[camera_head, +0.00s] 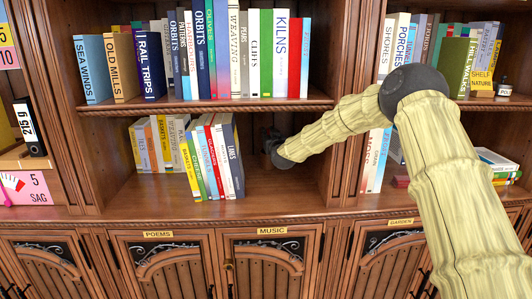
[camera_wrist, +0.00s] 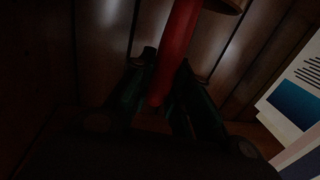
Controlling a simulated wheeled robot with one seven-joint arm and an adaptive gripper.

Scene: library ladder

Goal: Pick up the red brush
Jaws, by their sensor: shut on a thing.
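The red brush (camera_wrist: 178,45) shows in the dark wrist view as a red handle, with a brownish part (camera_wrist: 224,5) at the top edge. My gripper (camera_wrist: 167,80) has its two dark green fingers on either side of the handle's lower end, and it is shut on it. Wooden panelling stands behind the handle. In the head view my gripper (camera_head: 270,142) reaches deep into the middle lower shelf compartment, right of a group of leaning books. The brush cannot be made out in the head view.
The leaning books (camera_head: 212,155) stand left of my gripper, and an upright divider (camera_head: 342,165) is to its right. The shelf board (camera_head: 215,106) with a book row is above. The compartment floor (camera_head: 280,195) in front is clear. A book (camera_wrist: 295,90) shows at the wrist view's right.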

